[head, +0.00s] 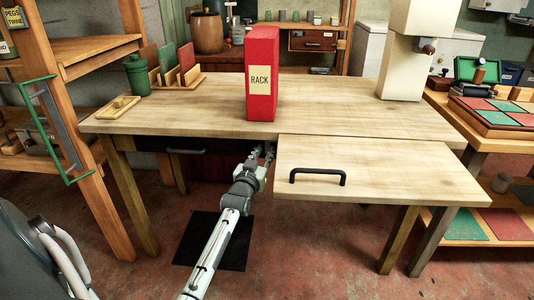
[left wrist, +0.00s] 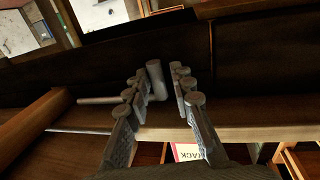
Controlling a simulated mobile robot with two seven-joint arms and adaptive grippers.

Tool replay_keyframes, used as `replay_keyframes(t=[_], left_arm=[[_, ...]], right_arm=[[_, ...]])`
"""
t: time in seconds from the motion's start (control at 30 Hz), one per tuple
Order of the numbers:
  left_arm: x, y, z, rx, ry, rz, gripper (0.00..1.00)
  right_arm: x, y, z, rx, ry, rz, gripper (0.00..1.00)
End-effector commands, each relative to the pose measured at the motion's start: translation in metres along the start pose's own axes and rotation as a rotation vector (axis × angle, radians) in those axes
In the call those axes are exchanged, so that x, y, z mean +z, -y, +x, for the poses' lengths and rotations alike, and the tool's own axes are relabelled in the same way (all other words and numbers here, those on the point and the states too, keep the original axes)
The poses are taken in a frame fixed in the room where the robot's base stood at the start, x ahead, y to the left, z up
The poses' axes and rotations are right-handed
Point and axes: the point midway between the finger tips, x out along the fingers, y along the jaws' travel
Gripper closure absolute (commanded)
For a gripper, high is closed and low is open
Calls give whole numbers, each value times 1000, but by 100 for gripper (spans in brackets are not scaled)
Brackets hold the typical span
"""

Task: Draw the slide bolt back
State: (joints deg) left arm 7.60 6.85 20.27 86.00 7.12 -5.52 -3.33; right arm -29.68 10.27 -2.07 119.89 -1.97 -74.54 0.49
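In the left wrist view a grey cylindrical knob (left wrist: 157,80), apparently the slide bolt's, stands out in front of a dark brown panel. A thin grey bar (left wrist: 97,100) lies to its left; I cannot tell whether the two are joined. My left gripper (left wrist: 158,76) is open, with one finger on each side of the knob and gaps showing between. In the head view my left gripper (head: 264,152) is at the worktable's front edge, beside the raised board's left end. The bolt cannot be made out there. My right gripper is not in view.
The wooden worktable (head: 190,115) carries a red RACK box (head: 262,95). A pale board (head: 400,178) with a black handle (head: 318,178) juts out at the front right. A drawer handle (head: 187,151) shows below at left. A green-edged frame (head: 50,130) stands far left.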

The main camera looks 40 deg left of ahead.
Motion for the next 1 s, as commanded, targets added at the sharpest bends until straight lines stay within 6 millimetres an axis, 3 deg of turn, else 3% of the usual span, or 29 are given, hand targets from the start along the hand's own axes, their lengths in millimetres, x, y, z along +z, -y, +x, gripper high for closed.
replay_keyframes(t=[0.1,0.47,1.0], left_arm=[[1,0,0,0,1,1,64],[1,-1,-6,1,2,0,64],[1,0,-106,-1,2,1,64]], right_arm=[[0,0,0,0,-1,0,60],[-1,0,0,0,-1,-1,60],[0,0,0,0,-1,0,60]])
